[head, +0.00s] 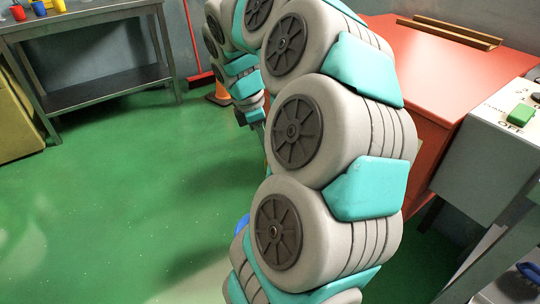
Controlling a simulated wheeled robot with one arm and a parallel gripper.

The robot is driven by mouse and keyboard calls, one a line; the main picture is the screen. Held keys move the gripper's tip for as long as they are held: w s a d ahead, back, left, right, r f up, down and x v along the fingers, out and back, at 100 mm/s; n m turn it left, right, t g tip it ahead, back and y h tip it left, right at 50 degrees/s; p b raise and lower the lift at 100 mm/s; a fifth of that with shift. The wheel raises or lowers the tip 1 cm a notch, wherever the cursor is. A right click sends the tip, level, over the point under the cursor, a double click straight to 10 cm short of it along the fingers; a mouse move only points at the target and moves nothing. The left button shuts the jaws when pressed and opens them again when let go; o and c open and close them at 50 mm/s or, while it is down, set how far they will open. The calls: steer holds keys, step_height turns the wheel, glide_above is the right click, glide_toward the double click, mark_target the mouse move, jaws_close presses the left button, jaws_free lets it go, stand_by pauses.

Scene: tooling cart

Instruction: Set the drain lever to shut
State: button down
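I cannot make out the drain lever in the head view; my own arm fills the middle and hides much of what lies behind it. The arm rises from the bottom, bends over at the top and comes down on the far side. My gripper (258,125) is at its far end, small, dark and partly hidden by the nearer arm links. Whether its fingers are open or shut does not show. I see nothing clearly held in it.
A red-orange cabinet (440,62) stands right of my arm, with a brown wooden rack (450,32) on top. A grey box with a green switch (521,115) marked OFF is at right. A metal table (105,85) with cups and an orange cone (217,95) stand behind. Green floor at left is clear.

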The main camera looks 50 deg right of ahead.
steer(key=w+a+n+g+h+b, duration=0.2)
steer(key=a+h+b, duration=0.3)
steer(key=b, duration=0.7)
steer(key=s+d+f+b, duration=0.1)
steer(key=s+d+f, duration=0.3)
steer(key=d+f, duration=0.3)
steer(key=shift+s+d+f+b, duration=0.15)
steer(key=shift+d+b, duration=0.2)
steer(key=shift+d, duration=0.85)
